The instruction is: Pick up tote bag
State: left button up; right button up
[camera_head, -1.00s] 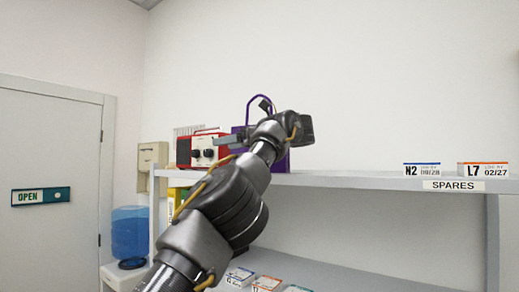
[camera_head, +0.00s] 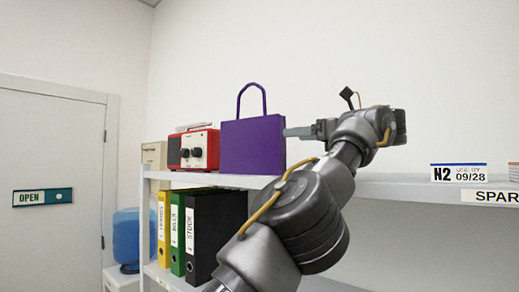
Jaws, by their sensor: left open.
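The purple tote bag (camera_head: 252,146) stands upright on the upper shelf, its loop handle rising above it. My left gripper (camera_head: 298,132) is at the bag's right side, its fingers pointing left toward the bag's right edge. One finger shows clearly, and its tip appears at or very near that edge. I cannot tell whether it touches. The gripper is open and holds nothing that I can see. The bag's handle is free. My right gripper is not in view.
A red and white radio (camera_head: 194,149) stands just left of the bag on the upper shelf (camera_head: 400,187). Yellow, green and black binders (camera_head: 214,230) stand below. A box labelled N2 (camera_head: 459,172) sits to the right. The shelf between arm and box is clear.

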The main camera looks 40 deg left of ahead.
aim_at(281, 135)
pick_arm(q)
jog(key=a, duration=0.1)
jog(key=s+a+b, duration=0.1)
jog(key=a, duration=0.1)
jog(key=shift+r, duration=0.2)
jog(key=a, duration=0.2)
jog(key=shift+a+f, duration=0.1)
jog(key=shift+a, duration=0.3)
jog(key=shift+w+a+f, duration=0.1)
jog(key=shift+w+a, duration=0.1)
jog(key=shift+w, duration=0.05)
jog(key=shift+a+b, duration=0.2)
jog(key=shift+b, duration=0.1)
jog(key=a, duration=0.4)
jog(key=shift+s+a+f+b, duration=0.1)
jog(key=shift+a+f+b, duration=0.1)
jog(key=shift+a+b, duration=0.15)
jog(key=shift+d+r, duration=0.15)
jog(key=shift+d, duration=0.3)
jog(key=shift+c, duration=0.5)
jog(key=shift+a, duration=0.2)
jog(key=c, duration=1.1)
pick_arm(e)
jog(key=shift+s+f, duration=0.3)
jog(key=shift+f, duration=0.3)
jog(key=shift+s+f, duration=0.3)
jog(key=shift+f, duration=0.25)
